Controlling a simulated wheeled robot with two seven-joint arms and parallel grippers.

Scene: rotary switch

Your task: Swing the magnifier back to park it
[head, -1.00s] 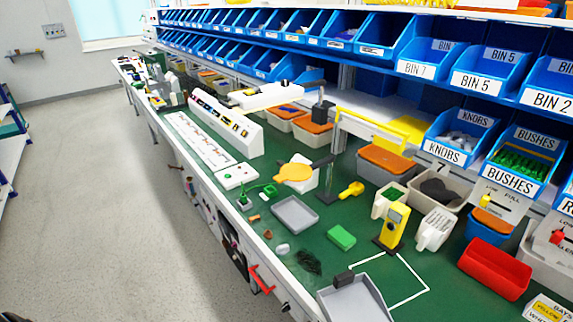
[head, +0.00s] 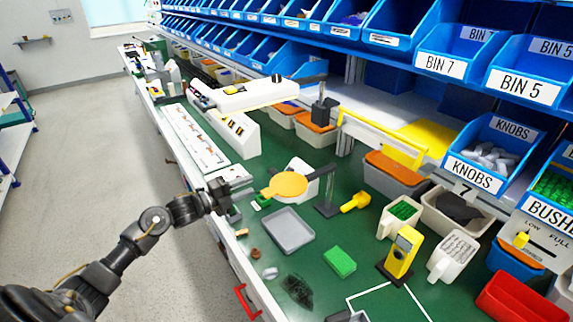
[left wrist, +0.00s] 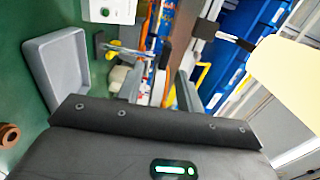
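What looks like the magnifier is an orange round head (head: 286,185) on a dark arm, carried by a black post (head: 326,206) standing on the green bench. It hangs over the bench, with a short tab on its left side. My left gripper (head: 246,191) is just left of that tab, fingers towards it. I cannot tell whether they touch. In the left wrist view, the fingers (left wrist: 172,92) show with a gap between them. The magnifier is hard to make out there. My right gripper is not in view.
A white lamp-like head (head: 250,97) on a black post stands behind; its pale underside fills the right of the left wrist view (left wrist: 285,85). A grey tray (head: 289,231) lies in front of the magnifier. A yellow meter (head: 403,252) and a green block (head: 340,262) stand to the right.

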